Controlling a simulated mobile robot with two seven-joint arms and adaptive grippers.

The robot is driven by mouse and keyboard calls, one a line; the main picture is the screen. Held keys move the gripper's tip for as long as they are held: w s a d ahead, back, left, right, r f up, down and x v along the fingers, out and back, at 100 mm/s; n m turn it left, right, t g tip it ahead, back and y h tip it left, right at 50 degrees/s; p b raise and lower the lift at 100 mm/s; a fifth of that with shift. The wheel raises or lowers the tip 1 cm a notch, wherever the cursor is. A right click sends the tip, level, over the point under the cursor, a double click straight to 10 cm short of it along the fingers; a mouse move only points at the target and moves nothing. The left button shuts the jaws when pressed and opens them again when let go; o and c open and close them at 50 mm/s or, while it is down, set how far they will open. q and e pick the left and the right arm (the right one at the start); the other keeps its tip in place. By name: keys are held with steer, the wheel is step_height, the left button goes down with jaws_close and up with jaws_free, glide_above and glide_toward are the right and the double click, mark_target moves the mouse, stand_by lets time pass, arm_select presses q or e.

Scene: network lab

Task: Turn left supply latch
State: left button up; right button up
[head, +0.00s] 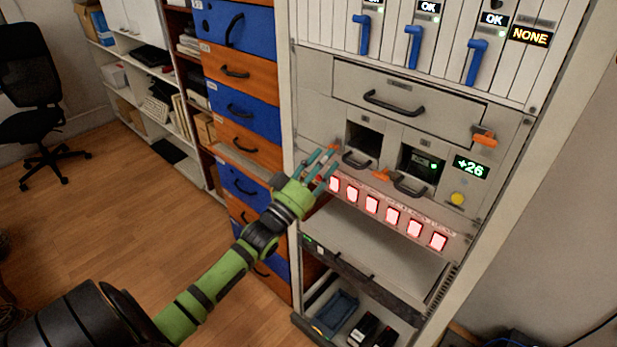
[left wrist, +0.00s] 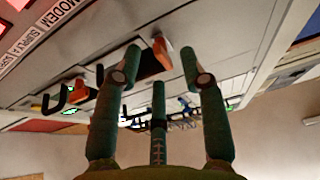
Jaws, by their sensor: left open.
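The left supply latch is a small orange lever at the left edge of the left supply bay (head: 363,141). In the left wrist view this orange latch (left wrist: 162,52) shows between and just beyond my fingertips. My left gripper (head: 326,163) has teal fingers, is open, and reaches in from the left in front of the latch. I cannot tell whether a finger touches it. In the head view the fingers partly hide the area around the latch. A second orange latch (head: 381,175) sits between the left and right bays. My right gripper is out of view.
The right bay (head: 421,162) has a black handle and a green light, beside a "+26" display (head: 471,167). A drawer (head: 408,103) is above. A row of lit red-white switches (head: 392,215) runs below the bays. Blue and orange drawers (head: 240,106) stand left of the rack.

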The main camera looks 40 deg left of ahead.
arm_select(q)
steer(key=v, duration=1)
steer(key=shift+s, duration=0.4)
steer(key=shift+f, duration=0.15)
step_height(320, 180, down, 22)
steer(key=s+n+g+y+b, duration=0.1)
steer(key=s+g+y, duration=0.1)
steer(key=g, duration=0.4)
steer(key=s+d+f+g+b, duration=0.1)
steer(key=s+f+g, duration=0.25)
steer(key=f, duration=0.55)
steer(key=s+d+f+g, duration=0.2)
steer(key=s+f, duration=0.2)
steer(key=f, duration=0.5)
steer(key=s+d+f+m+g, duration=0.1)
steer(key=s+d+f+g, duration=0.2)
steer(key=s+f, duration=0.3)
steer(key=s+d+f+m+g+b, duration=0.1)
steer(key=s+d+f+g, duration=0.2)
steer(key=s+f, duration=0.4)
steer(key=s+d+f+m+g+b, duration=0.1)
steer(key=s+d+f+g, duration=0.3)
steer(key=s, duration=1.1)
step_height(320, 180, down, 3)
steer(key=shift+s+d+r, duration=0.15)
steer(key=shift+s+r, duration=0.05)
steer(key=shift+r, duration=0.05)
